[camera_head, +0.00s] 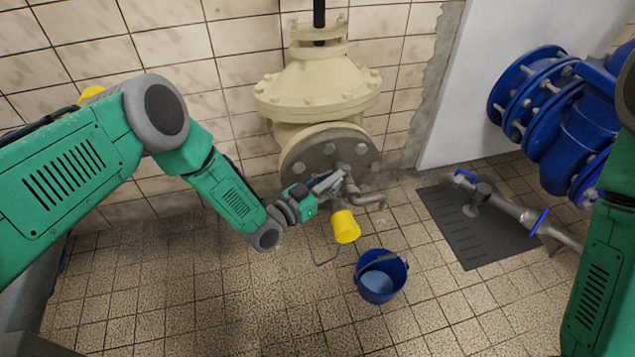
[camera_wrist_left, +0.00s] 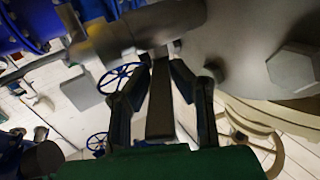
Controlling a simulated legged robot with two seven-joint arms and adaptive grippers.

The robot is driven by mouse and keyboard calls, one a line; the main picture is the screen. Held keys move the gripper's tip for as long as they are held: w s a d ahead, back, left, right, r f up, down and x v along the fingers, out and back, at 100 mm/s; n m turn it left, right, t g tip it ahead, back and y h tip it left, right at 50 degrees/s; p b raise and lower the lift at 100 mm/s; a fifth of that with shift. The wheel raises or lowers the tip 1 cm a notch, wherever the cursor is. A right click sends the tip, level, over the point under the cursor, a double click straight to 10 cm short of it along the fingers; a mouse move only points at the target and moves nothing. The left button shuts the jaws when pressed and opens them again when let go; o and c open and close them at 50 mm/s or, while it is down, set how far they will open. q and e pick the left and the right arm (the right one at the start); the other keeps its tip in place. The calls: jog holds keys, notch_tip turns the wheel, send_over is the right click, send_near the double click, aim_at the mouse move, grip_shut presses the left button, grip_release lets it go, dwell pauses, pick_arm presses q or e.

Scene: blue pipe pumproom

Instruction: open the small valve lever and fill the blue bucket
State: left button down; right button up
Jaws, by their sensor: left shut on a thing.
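The small valve lever (camera_wrist_left: 160,100) is a flat grey bar in the left wrist view. It lies between the dark fingers of my left gripper (camera_wrist_left: 158,95), which is shut on it. In the head view my left gripper (camera_head: 328,186) is at the small grey pipe fitting below the large cream valve. A bent spout (camera_head: 374,201) sticks out to the right of it. The blue bucket (camera_head: 397,274) stands upright on the floor below the spout. A lighter blue patch shows inside; I cannot tell whether it is water. My right gripper is out of view.
A yellow cylindrical piece (camera_head: 346,227) is just below the gripper. The cream valve (camera_head: 318,90) stands against the tiled wall. Blue pipework (camera_head: 575,125) and a dark floor plate (camera_head: 470,225) with a small pipe are at right.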

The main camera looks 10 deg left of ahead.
pick_arm(q)
jog(key=shift+a+f, duration=0.1)
jog(key=c, duration=1.4)
grip_release()
jog(key=shift+c, duration=0.2)
jog(key=v, duration=1.2)
